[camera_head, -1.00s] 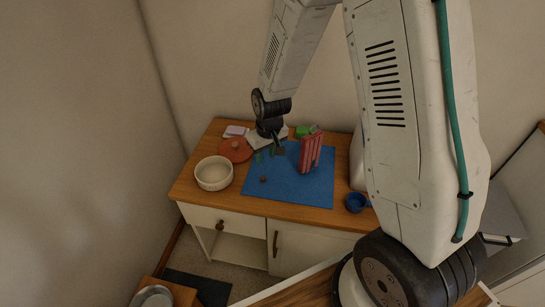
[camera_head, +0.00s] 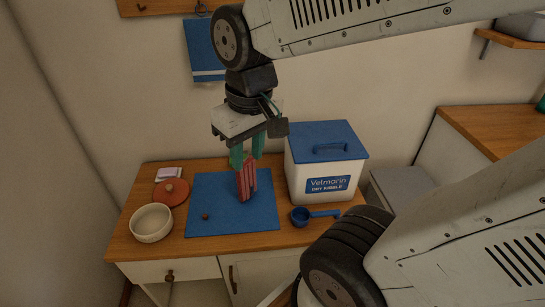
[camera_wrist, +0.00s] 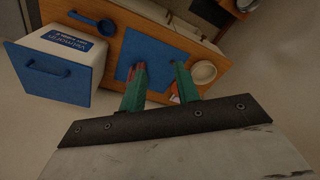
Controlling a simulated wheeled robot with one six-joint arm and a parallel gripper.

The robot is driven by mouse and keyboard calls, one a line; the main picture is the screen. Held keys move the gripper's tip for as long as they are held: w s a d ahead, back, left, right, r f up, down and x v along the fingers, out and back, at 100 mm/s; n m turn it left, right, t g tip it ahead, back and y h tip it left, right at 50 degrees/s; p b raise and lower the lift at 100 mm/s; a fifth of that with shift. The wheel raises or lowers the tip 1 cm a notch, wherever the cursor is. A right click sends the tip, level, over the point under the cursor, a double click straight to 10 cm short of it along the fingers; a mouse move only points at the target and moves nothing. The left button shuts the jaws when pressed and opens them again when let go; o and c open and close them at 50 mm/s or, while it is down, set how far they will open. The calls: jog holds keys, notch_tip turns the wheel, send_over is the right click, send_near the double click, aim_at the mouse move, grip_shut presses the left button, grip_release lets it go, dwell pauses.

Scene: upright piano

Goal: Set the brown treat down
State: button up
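The brown treat (camera_head: 205,215) is a small dark reddish-brown ball lying on the left front part of the blue mat (camera_head: 262,222). My gripper (camera_head: 246,163) points down above the mat, right of and higher than the treat. Its two green fingers stand apart, with no treat visible between them; they are also apart in the wrist view (camera_wrist: 160,75). A red striped bag (camera_head: 246,183) stands upright on the mat just below the fingertips in the head view; I cannot tell if they touch.
A cream bowl (camera_head: 151,223) and a round orange-red lid (camera_head: 171,192) lie left of the mat. A blue scoop (camera_head: 301,216) lies right of it. A white kibble bin (camera_head: 326,172) with a blue lid stands at the back right. The mat's front is mostly clear.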

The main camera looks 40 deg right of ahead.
jog(key=s+r, duration=0.2)
jog(key=s, duration=0.4)
jog(key=shift+s+d, duration=0.2)
